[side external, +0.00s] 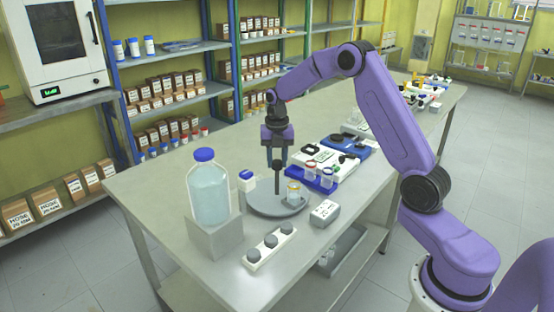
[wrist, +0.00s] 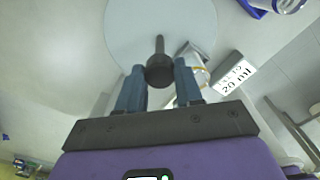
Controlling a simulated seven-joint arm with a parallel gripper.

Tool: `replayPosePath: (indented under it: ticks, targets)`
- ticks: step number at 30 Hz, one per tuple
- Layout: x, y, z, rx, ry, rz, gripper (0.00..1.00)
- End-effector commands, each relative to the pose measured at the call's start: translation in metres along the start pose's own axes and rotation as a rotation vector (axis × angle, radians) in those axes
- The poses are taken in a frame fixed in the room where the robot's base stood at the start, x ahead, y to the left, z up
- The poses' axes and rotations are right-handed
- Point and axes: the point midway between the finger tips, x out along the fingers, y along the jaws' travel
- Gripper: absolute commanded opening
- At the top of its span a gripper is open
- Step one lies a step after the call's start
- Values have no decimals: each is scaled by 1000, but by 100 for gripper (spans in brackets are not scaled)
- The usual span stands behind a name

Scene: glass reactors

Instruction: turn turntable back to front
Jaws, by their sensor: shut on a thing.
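The turntable (side external: 266,207) is a round grey disc on the bench; its pale surface also shows in the wrist view (wrist: 130,25). A dark upright handle (side external: 277,182) stands on it, and its round knob shows in the wrist view (wrist: 158,68). My gripper (side external: 277,164) points down above the disc. Its two blue fingers (wrist: 160,82) are shut on the handle. A small glass jar (side external: 293,193) with a yellowish band stands on the disc to the right of the handle. In the wrist view, the jar (wrist: 198,72) is partly hidden behind a finger.
A blue-capped white bottle (side external: 246,183) stands at the disc's left edge; I cannot tell whether on it. A large bottle (side external: 208,190) on a grey block, a three-knob strip (side external: 269,248) and a white labelled box (side external: 325,212) stand close by. A blue rack (side external: 322,184) holds jars behind.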

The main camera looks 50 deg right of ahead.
Motion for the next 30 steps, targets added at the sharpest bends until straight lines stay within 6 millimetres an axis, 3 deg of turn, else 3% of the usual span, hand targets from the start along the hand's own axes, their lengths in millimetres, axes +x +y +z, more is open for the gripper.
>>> replayPosePath:
  ticks: [22,23,25,30]
  targets:
    - [-2,0,2,-50,-6,3,0]
    - [-2,0,2,-50,-6,3,38]
    - [-2,0,1,-50,-6,3,61]
    - [-1,0,1,-48,-3,2,61]
